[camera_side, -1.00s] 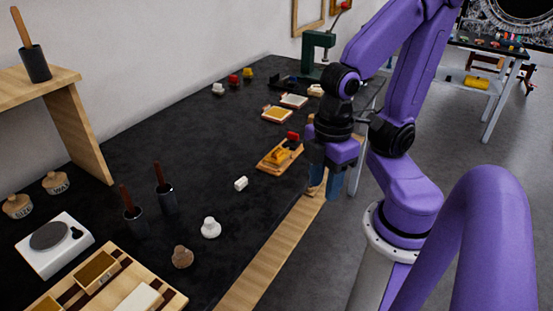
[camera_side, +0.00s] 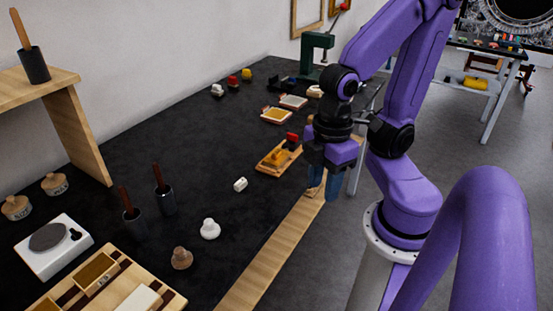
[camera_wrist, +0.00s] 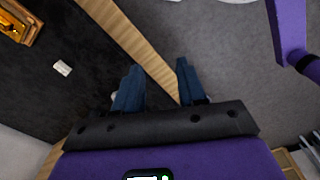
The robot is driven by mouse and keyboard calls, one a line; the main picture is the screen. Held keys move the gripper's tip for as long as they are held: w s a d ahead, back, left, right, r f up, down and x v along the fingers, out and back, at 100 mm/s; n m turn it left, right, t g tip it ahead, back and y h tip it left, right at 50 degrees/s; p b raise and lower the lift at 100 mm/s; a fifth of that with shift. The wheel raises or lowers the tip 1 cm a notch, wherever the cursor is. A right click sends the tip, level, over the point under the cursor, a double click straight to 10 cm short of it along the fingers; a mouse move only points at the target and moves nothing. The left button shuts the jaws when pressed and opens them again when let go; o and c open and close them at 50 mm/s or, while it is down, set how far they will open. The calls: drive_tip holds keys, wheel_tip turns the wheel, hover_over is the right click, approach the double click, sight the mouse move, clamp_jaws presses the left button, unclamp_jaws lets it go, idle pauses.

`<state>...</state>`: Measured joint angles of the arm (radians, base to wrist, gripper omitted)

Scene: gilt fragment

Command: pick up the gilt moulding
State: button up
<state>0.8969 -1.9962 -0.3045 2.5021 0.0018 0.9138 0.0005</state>
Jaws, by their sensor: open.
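A gold-coloured piece, seemingly the gilt moulding (camera_side: 277,156), lies on a wooden board (camera_side: 265,168) on the black worktop. In the wrist view a gold piece (camera_wrist: 12,27) on the wooden board is cut off at the upper left corner. My gripper (camera_side: 322,186) is right of the board, near the wooden front edge of the worktop. In the wrist view my gripper (camera_wrist: 158,84) shows two blue fingers apart, with nothing between them but the wooden edge and floor beyond. It is clear of the gold piece.
A small white block (camera_side: 240,184) lies left of my gripper, also seen in the wrist view (camera_wrist: 62,68). White (camera_side: 210,229) and brown (camera_side: 182,258) knobs and dark pots (camera_side: 166,200) stand nearer. A green press (camera_side: 316,52) stands behind. Open worktop (camera_side: 185,140) lies left of the board.

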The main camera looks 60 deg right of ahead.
idle(0.3)
drive_tip(key=o, duration=0.9)
drive_tip(key=n+h, duration=0.5)
drive_tip(key=h, duration=0.9)
approach(273, 157)
drive_tip(key=shift+n, duration=0.3)
drive_tip(key=x, duration=0.5)
drive_tip(key=shift+s+f, duration=0.15)
drive_tip(key=shift+s, duration=0.1)
drive_tip(key=shift+x, duration=3.1)
